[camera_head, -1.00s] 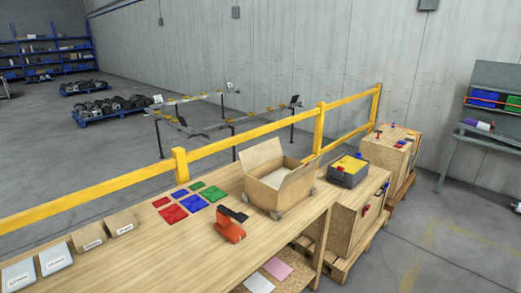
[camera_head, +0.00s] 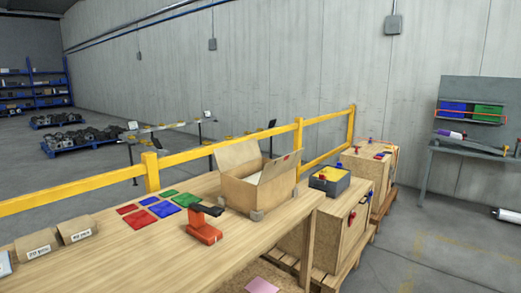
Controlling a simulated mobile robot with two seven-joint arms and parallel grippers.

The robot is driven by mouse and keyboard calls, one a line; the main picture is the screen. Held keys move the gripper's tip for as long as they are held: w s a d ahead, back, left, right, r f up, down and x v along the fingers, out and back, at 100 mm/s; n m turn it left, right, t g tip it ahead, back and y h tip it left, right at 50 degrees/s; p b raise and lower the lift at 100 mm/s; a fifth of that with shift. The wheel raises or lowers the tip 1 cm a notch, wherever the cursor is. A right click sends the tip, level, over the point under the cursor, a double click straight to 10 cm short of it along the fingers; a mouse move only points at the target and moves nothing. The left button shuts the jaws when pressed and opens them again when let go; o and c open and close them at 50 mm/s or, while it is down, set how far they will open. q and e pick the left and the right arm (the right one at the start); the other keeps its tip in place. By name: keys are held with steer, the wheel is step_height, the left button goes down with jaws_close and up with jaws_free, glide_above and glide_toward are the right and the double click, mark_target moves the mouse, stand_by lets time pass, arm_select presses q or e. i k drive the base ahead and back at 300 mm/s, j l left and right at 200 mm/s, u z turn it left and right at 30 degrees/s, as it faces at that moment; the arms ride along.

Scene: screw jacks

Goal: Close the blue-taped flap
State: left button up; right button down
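An open cardboard box (camera_head: 252,193) stands on the wooden workbench (camera_head: 130,231). Its left back flap (camera_head: 238,154) stands up, and its right flap (camera_head: 279,167) stands raised and leans outward, with a small reddish mark near its top corner. I cannot make out blue tape on any flap from here. The inside of the box is mostly hidden. Neither of my grippers is in view.
An orange tape dispenser (camera_head: 204,229) and red, blue and green flat pieces (camera_head: 160,209) lie left of the box. A grey bin (camera_head: 329,182) stands on a wooden crate to the right. A yellow rail (camera_head: 210,149) runs behind the bench.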

mark_target(233, 155)
steer(key=i+l+z, duration=0.1)
steer(key=z, duration=0.3)
steer(key=i+z, duration=0.1)
steer(key=z, duration=0.3)
steer(key=i+l+z, duration=0.1)
steer(key=z, duration=0.25)
steer(key=i, duration=2.95)
steer(key=i+u, duration=0.15)
steer(key=i, duration=0.5)
steer(key=i+l+u, duration=0.1)
steer(key=i, duration=0.55)
steer(key=l+u, duration=0.15)
steer(key=u, duration=3.3)
steer(key=l, duration=0.1)
